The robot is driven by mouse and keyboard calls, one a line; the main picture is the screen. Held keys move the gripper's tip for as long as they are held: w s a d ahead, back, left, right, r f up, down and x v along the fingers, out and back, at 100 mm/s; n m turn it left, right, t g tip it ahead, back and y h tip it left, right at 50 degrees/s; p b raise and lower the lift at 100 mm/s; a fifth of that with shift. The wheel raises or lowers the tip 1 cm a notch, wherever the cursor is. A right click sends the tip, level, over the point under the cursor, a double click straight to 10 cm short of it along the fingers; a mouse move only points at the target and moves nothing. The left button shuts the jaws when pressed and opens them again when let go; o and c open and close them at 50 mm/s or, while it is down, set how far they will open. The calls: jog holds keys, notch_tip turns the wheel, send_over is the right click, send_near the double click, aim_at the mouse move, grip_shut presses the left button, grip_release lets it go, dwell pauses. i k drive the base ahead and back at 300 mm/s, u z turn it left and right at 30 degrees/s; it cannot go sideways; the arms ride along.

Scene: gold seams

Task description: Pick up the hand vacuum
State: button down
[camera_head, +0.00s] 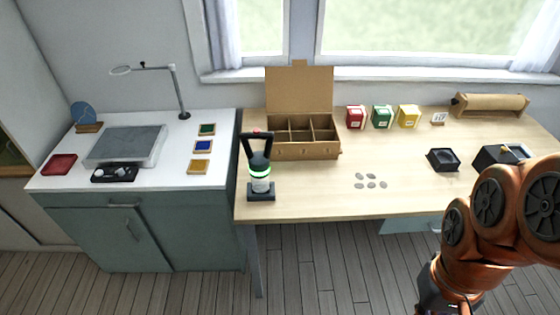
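The hand vacuum (260,172) stands upright at the front left corner of the wooden table. It has a black loop handle at the top, a dark upper body and a white lower part with green bands. It stands on a dark base (261,192). My copper-coloured arm is at the lower right, well away from the vacuum. My gripper's fingers are not visible; the end of the arm runs down to the bottom edge of the picture.
A cardboard box with compartments (304,152) stands just behind and right of the vacuum. Several grey discs (371,181) lie to its right. Red (355,117), green (382,117) and yellow (408,116) boxes stand at the back. A white-topped cabinet (185,186) adjoins on the left.

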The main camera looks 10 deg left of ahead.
aim_at(259, 166)
jog(key=z, duration=1.6)
jog(key=i, duration=0.75)
jog(key=u, duration=4.5)
